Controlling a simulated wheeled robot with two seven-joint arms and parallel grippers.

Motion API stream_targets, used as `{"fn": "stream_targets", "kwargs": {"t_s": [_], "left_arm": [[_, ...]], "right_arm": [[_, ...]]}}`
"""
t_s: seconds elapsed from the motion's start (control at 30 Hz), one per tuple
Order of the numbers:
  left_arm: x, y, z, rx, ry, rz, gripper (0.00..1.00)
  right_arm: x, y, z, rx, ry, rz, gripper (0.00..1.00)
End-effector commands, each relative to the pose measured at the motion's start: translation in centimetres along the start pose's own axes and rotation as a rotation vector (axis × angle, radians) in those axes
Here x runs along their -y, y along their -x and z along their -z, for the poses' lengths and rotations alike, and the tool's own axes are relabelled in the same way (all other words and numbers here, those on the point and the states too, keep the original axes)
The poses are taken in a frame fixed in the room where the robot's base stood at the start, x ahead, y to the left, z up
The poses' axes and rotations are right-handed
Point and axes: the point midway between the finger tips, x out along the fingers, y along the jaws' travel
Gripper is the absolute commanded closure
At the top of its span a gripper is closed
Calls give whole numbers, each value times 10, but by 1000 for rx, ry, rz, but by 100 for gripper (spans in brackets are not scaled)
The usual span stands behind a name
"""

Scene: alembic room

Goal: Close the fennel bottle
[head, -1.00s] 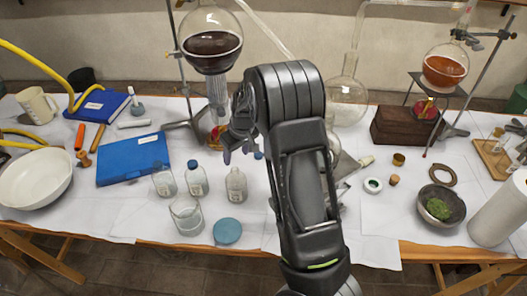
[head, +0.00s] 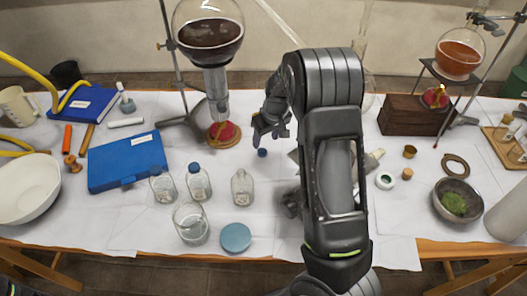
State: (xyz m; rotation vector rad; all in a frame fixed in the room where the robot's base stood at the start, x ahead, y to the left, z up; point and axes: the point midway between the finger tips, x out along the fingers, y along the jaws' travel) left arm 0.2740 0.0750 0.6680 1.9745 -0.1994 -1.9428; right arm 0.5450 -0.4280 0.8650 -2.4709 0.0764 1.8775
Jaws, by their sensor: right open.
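Three small clear labelled glass bottles stand in a row left of centre: a left one (head: 163,188), a middle one with a blue cap (head: 198,184) and a right one with an open neck (head: 242,188). The labels are too small to read, so I cannot tell which is the fennel bottle. A small loose blue cap (head: 262,153) lies on the white cloth behind the right bottle. My right gripper (head: 270,132) is open just above and behind this cap, apart from the bottles.
A glass beaker (head: 191,224) and a round blue lid (head: 236,237) stand in front of the bottles. A blue case (head: 125,165) lies left. A dark-liquid flask (head: 208,30) hangs behind. My right arm hides the table right of the bottles.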

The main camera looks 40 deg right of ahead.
Motion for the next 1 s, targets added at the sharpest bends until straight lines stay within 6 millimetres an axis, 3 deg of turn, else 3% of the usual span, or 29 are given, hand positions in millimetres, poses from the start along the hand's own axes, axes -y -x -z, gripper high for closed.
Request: {"fn": "stream_targets", "kwargs": {"t_s": [0.2, 0.6, 1.0], "left_arm": [[-1, 2, 0, 0, 0, 1, 18], [-2, 4, 0, 1, 1, 1, 18], [-4, 15, -2, 5, 4, 5, 18]], "right_arm": [[0, -20, -1, 2, 0, 0, 45], [0, -26, 0, 2, 1, 0, 45], [-2, -72, 0, 0, 1, 0, 45]]}}
